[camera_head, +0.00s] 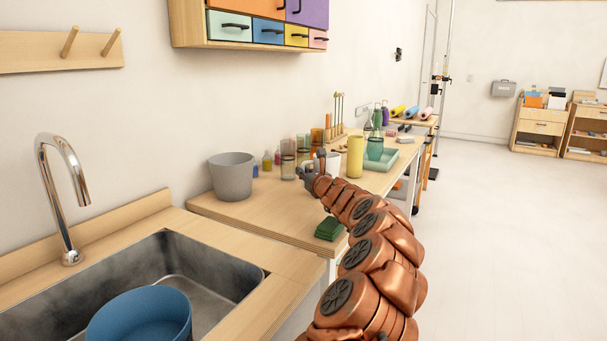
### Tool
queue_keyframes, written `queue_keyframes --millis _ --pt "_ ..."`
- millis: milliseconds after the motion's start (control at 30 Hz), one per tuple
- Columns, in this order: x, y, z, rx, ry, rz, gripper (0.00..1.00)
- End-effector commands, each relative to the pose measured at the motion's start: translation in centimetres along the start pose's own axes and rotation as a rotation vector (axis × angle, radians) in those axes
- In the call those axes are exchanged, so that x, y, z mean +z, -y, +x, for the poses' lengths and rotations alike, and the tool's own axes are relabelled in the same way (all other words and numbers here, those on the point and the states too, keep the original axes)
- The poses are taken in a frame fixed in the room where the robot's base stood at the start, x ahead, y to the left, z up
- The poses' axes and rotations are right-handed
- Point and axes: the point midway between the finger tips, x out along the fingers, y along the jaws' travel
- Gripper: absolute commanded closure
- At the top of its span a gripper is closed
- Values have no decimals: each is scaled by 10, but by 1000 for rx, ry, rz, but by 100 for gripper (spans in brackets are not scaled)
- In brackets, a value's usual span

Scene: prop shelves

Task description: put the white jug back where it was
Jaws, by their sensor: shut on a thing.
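My copper-coloured arm reaches forward over the wooden counter (265,217). My gripper (320,160) is small in the view, at the middle of the counter, and is shut. I cannot tell whether the jug's base touches the counter.
A grey pot (231,177) stands left of my gripper. A green block (329,229) lies at the front edge. A sink (200,270) holds a blue bowl (140,316).

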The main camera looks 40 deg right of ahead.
Motion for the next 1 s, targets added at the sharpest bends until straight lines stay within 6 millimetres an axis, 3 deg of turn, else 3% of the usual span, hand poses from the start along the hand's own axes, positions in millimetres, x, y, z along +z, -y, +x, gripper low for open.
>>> queue_keyframes --millis 67,100,300,667,1000 --pt "-2 0 0 1 1 -1 100" --pt "-2 0 0 0 1 0 86" --pt "-2 0 0 0 0 0 65" --pt "1 0 0 -1 0 0 64" --pt "2 2 -23 -4 2 2 64"
